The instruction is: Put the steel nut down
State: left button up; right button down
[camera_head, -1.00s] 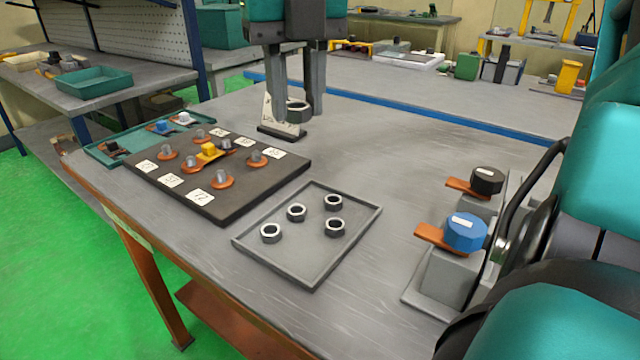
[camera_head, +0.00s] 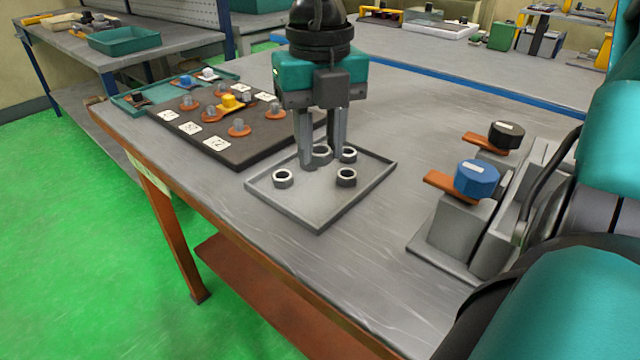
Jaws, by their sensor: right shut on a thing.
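My right gripper (camera_head: 320,165) points down over the grey tray (camera_head: 318,221). It is shut on a steel nut (camera_head: 321,152), which shows between its two fingers. Other steel nuts lie in the tray: one (camera_head: 283,178) to the left of the fingers, one (camera_head: 346,177) to the right, and one (camera_head: 348,154) just behind the right finger. The fingers partly hide the spot beneath the held nut, so I cannot tell whether it touches the tray or another nut there. My left gripper is not in view.
A dark board (camera_head: 228,158) with orange-based pegs and number cards stands left of the tray. A teal tray (camera_head: 134,108) lies behind it. A grey fixture with a blue knob (camera_head: 477,179) and a black knob (camera_head: 506,135) stands at the right. The table's front is clear.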

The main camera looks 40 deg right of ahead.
aim_at(320, 202)
notch_tip(320, 202, down, 6)
jog(key=shift+f+b, duration=0.15)
jog(key=shift+b, duration=0.55)
jog(key=shift+f, duration=0.3)
jog(key=shift+f, duration=0.2)
jog(key=c, duration=1.2)
grip_release()
jog(key=shift+r, duration=0.1)
jog(key=o, duration=0.4)
jog(key=shift+r, duration=0.1)
